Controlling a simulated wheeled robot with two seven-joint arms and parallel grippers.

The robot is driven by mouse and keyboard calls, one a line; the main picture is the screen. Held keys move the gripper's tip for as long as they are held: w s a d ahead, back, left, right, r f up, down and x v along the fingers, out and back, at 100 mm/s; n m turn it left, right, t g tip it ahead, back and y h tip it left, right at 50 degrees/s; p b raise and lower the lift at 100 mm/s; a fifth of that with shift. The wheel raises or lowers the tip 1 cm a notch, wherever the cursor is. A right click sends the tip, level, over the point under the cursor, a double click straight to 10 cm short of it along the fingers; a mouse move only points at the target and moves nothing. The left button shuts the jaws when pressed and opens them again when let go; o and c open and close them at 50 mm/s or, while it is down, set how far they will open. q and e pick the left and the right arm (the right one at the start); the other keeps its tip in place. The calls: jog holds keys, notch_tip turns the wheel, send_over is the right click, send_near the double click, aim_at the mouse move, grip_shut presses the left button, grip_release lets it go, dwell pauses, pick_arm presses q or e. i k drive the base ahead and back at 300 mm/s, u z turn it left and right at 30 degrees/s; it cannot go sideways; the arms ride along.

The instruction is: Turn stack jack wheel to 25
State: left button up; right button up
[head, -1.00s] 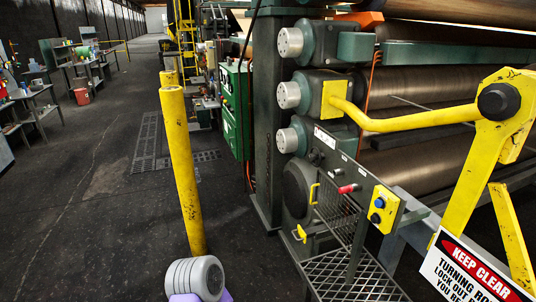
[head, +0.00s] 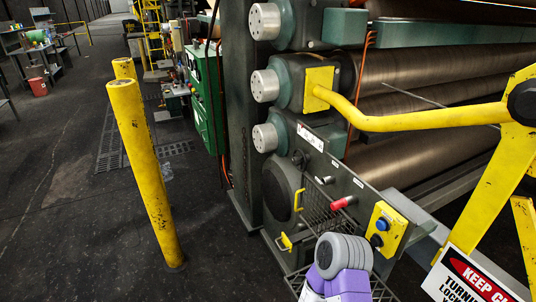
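The calender's grey side panel (head: 362,188) stands right of centre. I cannot tell for sure which part is the stack jack wheel. A large dark round disc (head: 278,188) is on the panel's left face, and a small dark knob (head: 300,158) sits near its top edge. A lever with a red grip (head: 342,203) sticks out of the panel. No number or scale reading 25 is legible. A grey and purple part of my arm rises at the bottom, in front of the panel's lower part. Neither gripper's fingers show.
A yellow box (head: 386,229) with blue and black buttons is right of the lever. A yellow bar (head: 420,121) crosses before the rollers (head: 430,150). A "KEEP CLEAR" sign (head: 468,280) is at lower right. A yellow post (head: 145,170) stands left; floor beyond is open.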

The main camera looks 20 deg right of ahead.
aim_at(296, 160)
jog(key=z, duration=0.35)
jog(key=i, duration=0.85)
jog(key=z, duration=0.55)
